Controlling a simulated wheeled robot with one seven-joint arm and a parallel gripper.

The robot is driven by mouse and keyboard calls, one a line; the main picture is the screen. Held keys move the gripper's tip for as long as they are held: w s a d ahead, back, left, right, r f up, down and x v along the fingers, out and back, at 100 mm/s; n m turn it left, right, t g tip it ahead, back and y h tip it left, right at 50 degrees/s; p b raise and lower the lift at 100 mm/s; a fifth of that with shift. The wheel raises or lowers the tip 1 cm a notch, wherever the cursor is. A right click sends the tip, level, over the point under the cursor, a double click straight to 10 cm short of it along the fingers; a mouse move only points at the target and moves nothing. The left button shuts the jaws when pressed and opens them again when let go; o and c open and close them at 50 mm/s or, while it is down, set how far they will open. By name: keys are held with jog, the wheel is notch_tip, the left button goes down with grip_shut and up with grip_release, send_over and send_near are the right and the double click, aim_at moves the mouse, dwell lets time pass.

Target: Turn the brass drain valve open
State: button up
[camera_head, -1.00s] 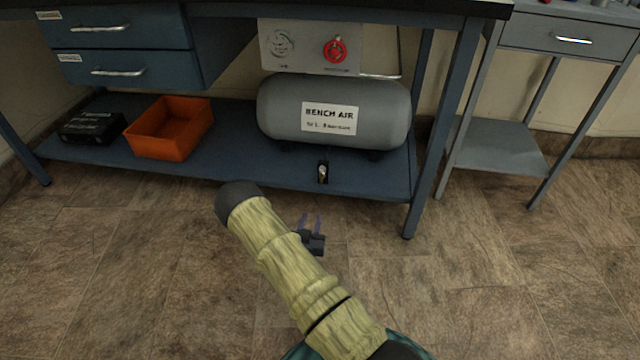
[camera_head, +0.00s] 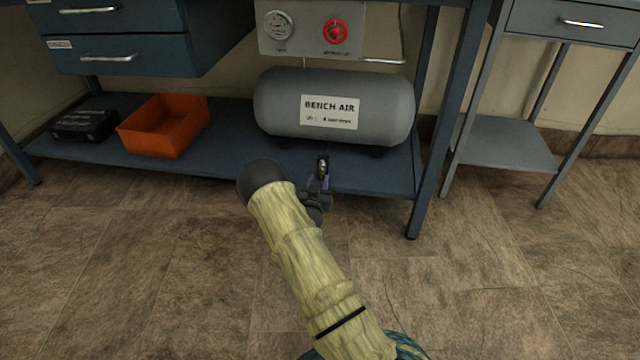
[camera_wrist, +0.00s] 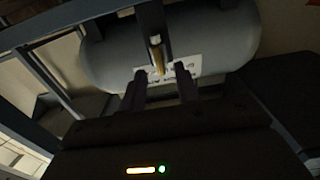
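The brass drain valve (camera_head: 322,167) is a small brass piece on a dark mount at the front edge of the lower shelf, below the grey tank (camera_head: 384,105) labelled BENCH AIR. In the wrist view the brass valve (camera_wrist: 158,57) stands between and just beyond the two fingertips. My gripper (camera_head: 319,184) is at the shelf edge, right in front of the valve; it also shows in the wrist view (camera_wrist: 160,76). Its fingers are apart, one on each side of the valve. I cannot tell whether either finger touches it.
A panel (camera_head: 307,44) with a gauge and a red knob (camera_head: 336,32) is above the tank. An orange bin (camera_head: 163,140) and a black case (camera_head: 83,125) sit on the shelf (camera_head: 222,160) to the left. A table leg (camera_head: 432,165) stands to the right. The floor in front is clear.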

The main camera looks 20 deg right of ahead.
aim_at(321, 173)
jog(key=shift+b+x, duration=0.35)
jog(key=shift+x, duration=0.85)
grip_shut()
